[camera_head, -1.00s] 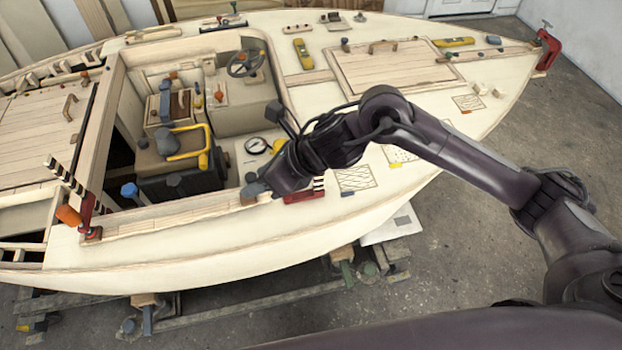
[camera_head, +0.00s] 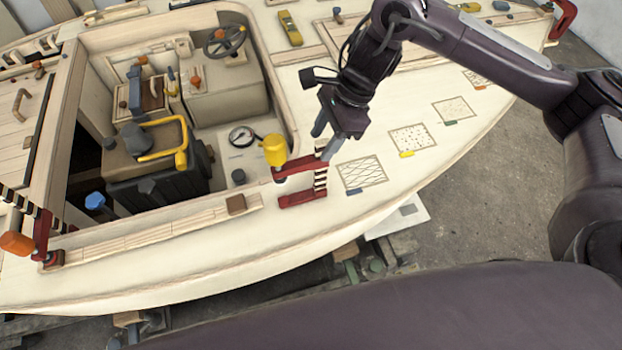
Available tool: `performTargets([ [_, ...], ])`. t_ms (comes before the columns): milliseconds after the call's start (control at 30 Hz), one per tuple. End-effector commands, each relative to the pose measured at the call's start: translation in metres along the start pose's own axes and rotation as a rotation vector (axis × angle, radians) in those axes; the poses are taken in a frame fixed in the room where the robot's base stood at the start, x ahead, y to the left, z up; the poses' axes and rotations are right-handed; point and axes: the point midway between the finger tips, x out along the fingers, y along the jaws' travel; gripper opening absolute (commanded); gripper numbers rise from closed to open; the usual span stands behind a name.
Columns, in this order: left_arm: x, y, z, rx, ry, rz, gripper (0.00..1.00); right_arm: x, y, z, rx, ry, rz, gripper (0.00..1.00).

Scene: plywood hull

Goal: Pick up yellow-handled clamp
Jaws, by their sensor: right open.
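My left gripper is not in view.
An orange-handled clamp (camera_head: 18,243) stands at the left deck edge. A round gauge (camera_head: 241,136) and a black box with a yellow bar (camera_head: 165,185) sit in the cockpit.

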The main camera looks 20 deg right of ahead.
Motion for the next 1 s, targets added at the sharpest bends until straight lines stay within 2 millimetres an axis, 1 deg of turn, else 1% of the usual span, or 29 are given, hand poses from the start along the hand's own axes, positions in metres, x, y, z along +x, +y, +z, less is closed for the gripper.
performTargets([
  [33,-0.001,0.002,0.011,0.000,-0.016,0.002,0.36,0.005,0.000,0.001,0.001,-0.002,0.002,0.45],
  [100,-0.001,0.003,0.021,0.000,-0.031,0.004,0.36,0.009,0.000,0.001,0.002,-0.002,0.001,0.45],
  [200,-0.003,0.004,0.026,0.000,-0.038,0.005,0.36,0.014,-0.001,0.001,0.003,-0.003,0.001,0.45],
  [300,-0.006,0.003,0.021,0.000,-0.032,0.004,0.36,0.025,-0.002,0.001,0.004,-0.004,0.004,0.45],
  [333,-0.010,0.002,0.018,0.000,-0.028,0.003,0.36,0.028,-0.004,0.001,0.006,-0.003,0.004,0.45],
  [400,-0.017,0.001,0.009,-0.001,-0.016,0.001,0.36,0.039,-0.005,0.001,0.006,-0.002,0.005,0.45],
  [500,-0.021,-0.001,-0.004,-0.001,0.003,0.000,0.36,0.052,-0.006,0.000,0.004,-0.001,0.001,0.45],
  [567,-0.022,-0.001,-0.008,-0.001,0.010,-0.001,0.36,0.057,-0.006,-0.001,0.003,-0.001,0.001,0.45],
  [667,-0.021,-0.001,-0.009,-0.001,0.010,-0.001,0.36,0.061,-0.007,-0.001,0.003,-0.002,-0.001,0.45],
  [833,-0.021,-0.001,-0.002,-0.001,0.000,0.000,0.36,0.061,-0.007,-0.001,0.002,-0.001,-0.002,0.45],
  [1000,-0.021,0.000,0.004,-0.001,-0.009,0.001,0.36,0.061,-0.007,-0.001,0.003,-0.001,-0.002,0.23],
])
